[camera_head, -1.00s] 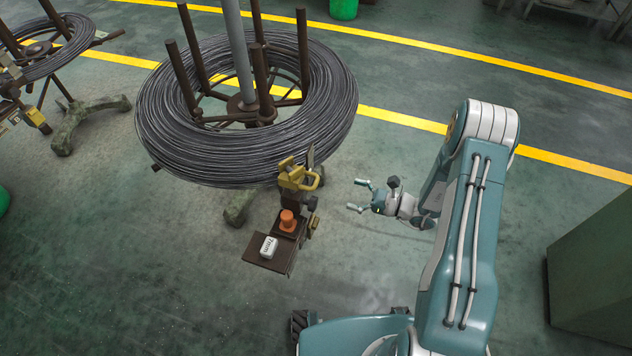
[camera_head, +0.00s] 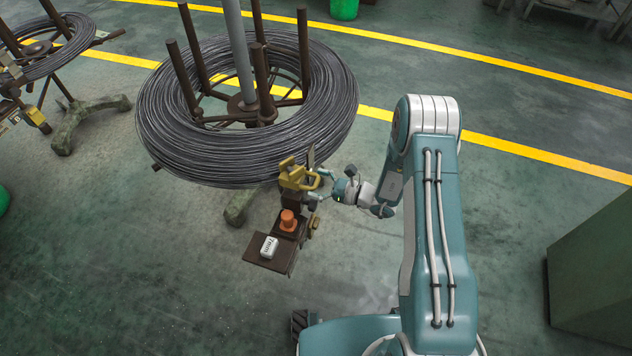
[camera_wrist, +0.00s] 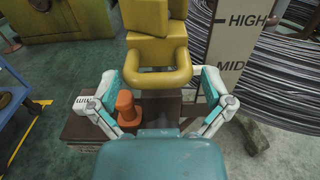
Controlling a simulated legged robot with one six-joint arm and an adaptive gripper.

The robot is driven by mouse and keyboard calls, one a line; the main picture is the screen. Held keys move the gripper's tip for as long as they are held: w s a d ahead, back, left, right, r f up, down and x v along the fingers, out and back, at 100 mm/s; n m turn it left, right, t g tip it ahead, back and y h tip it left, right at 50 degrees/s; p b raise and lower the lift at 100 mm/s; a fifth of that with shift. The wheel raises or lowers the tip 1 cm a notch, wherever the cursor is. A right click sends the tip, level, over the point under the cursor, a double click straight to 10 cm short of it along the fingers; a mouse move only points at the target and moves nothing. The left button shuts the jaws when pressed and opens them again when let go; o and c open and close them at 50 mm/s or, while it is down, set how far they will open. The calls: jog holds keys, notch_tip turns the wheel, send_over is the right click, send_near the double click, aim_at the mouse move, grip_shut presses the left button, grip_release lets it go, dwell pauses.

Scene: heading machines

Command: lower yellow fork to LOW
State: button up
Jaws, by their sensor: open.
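The yellow fork (camera_head: 297,176) stands on a small brown stand beside the wire coil. In the wrist view the fork (camera_wrist: 158,50) has a looped handle (camera_wrist: 158,80) at its lower end. My gripper (camera_head: 318,186) reaches it from the right. In the wrist view my gripper (camera_wrist: 160,97) is open, with one finger on each side of the handle; I cannot tell whether they touch it. A scale plate (camera_wrist: 238,45) behind the fork on the right reads HIGH and MID. No LOW mark is visible.
An orange knob (camera_head: 287,219) and a white labelled block (camera_head: 269,247) sit on the brown stand (camera_head: 279,263) below the fork. A large wire coil (camera_head: 210,150) on a post rack is close behind.

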jog(key=c, duration=1)
jog(key=shift+d+f, duration=0.1)
jog(key=shift+f, duration=2.6)
jog(key=shift+c, duration=0.2)
jog(key=o, duration=1)
jog(key=shift+w, duration=0.1)
jog(key=shift+o, duration=0.2)
jog(key=v, duration=1.2)
